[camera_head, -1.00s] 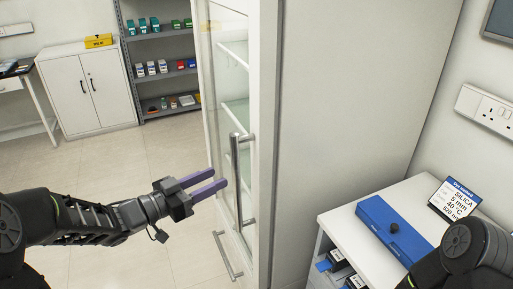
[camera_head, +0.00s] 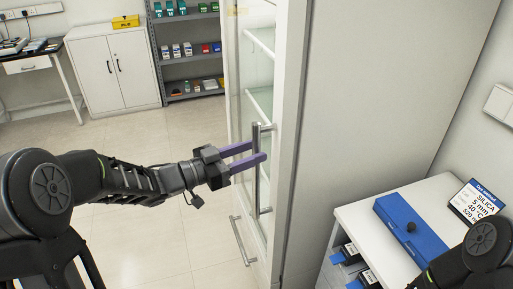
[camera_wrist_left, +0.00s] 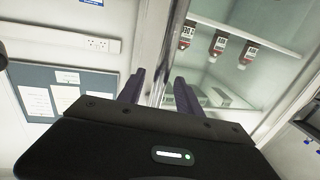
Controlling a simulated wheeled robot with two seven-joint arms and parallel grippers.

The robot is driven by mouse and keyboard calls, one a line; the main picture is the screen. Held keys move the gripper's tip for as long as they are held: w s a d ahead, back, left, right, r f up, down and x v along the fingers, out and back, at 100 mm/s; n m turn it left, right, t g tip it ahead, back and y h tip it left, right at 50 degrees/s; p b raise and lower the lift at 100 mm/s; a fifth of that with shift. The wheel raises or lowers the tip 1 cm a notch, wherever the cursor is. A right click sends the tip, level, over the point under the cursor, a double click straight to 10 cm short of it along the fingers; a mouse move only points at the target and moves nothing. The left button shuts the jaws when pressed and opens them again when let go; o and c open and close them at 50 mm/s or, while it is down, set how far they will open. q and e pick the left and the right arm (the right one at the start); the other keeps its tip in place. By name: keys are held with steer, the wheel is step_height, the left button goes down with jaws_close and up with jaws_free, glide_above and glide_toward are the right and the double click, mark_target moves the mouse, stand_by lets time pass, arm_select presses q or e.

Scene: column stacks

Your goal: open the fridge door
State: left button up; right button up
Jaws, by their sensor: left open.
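The fridge is a tall white cabinet with a glass door (camera_head: 236,90) facing left in the head view; the door looks shut. Its upper metal handle (camera_head: 256,190) is a vertical bar, and it also shows in the wrist view (camera_wrist_left: 161,72). My left gripper (camera_head: 258,153) is open, with two purple fingers at the handle's upper part. The handle bar runs between the fingers in the wrist view. Whether either finger touches it I cannot tell. My right gripper is out of view; only part of my right arm shows at bottom right.
A lower handle (camera_head: 242,242) sits below the upper one. Bottles (camera_wrist_left: 217,45) stand on a shelf behind the glass. A white counter (camera_head: 362,216) with a blue case (camera_head: 411,233) stands right of the fridge. The floor (camera_head: 150,220) left of the door is clear.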

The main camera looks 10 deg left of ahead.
arm_select(q)
steer(key=shift+x, duration=1)
steer(key=shift+c, duration=0.3)
jaws_close()
stand_by(0.4)
